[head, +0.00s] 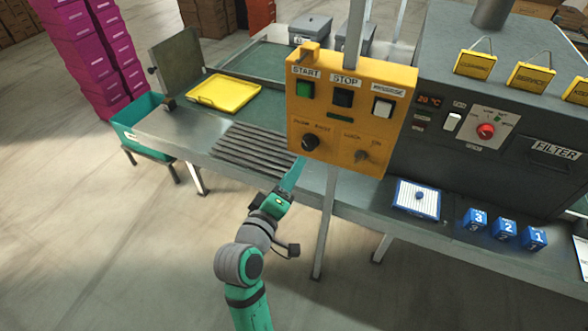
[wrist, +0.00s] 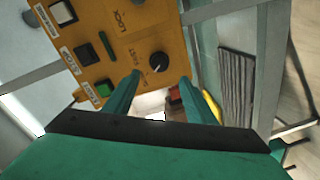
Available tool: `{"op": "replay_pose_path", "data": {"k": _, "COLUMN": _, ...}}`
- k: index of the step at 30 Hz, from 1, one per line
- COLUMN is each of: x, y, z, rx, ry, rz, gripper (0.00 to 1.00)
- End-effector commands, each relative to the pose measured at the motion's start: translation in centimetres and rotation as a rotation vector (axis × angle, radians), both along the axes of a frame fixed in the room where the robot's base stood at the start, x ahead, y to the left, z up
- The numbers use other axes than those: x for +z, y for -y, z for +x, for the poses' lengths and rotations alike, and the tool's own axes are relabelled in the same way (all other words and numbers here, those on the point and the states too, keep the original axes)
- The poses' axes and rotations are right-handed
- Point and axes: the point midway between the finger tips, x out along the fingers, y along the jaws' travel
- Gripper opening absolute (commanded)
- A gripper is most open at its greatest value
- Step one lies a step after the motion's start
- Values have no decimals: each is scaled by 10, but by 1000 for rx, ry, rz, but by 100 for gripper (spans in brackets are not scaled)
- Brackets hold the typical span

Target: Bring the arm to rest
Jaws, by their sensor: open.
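My arm reaches up from the bottom of the head view, in front of the line's bench. My gripper (head: 291,180) is just below the lower left of the yellow control panel (head: 347,137), partly hidden in that view. In the wrist view, my gripper (wrist: 160,80) shows two green fingers spread apart with nothing held between them. The panel's black knob (wrist: 158,62) appears between and beyond the fingertips. I cannot tell whether a fingertip touches the panel.
The panel hangs on a metal post in front of the bench (head: 190,135). A yellow tray (head: 223,92) lies on the bench's left part. Blue numbered blocks (head: 504,228) and a white pad with a blue frame (head: 417,199) lie at right. The floor (head: 120,250) at left is clear.

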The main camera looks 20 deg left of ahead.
Motion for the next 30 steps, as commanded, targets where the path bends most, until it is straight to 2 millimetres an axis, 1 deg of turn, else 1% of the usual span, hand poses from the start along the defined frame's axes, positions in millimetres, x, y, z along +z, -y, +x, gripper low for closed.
{"op": "replay_pose_path", "data": {"k": 13, "x": -1, "y": 0, "z": 0, "rx": 0, "ry": -1, "rz": 1, "gripper": 51}}
{"op": "replay_pose_path", "data": {"k": 16, "x": -9, "y": 3, "z": -2, "rx": 5, "ry": -9, "rz": 8, "gripper": 51}}
{"op": "replay_pose_path", "data": {"k": 17, "x": -13, "y": 5, "z": -3, "rx": 8, "ry": -13, "rz": 14, "gripper": 51}}
{"op": "replay_pose_path", "data": {"k": 20, "x": -37, "y": 13, "z": -11, "rx": 25, "ry": -33, "rz": 42, "gripper": 51}}
{"op": "replay_pose_path", "data": {"k": 23, "x": -66, "y": 26, "z": -24, "rx": 42, "ry": -59, "rz": 91, "gripper": 51}}
{"op": "replay_pose_path", "data": {"k": 24, "x": -78, "y": 30, "z": -30, "rx": 51, "ry": -69, "rz": 114, "gripper": 51}}
{"op": "replay_pose_path", "data": {"k": 26, "x": -94, "y": 38, "z": -40, "rx": 60, "ry": -84, "rz": 152, "gripper": 51}}
{"op": "replay_pose_path", "data": {"k": 30, "x": -128, "y": 56, "z": -67, "rx": 76, "ry": -116, "rz": 244, "gripper": 51}}
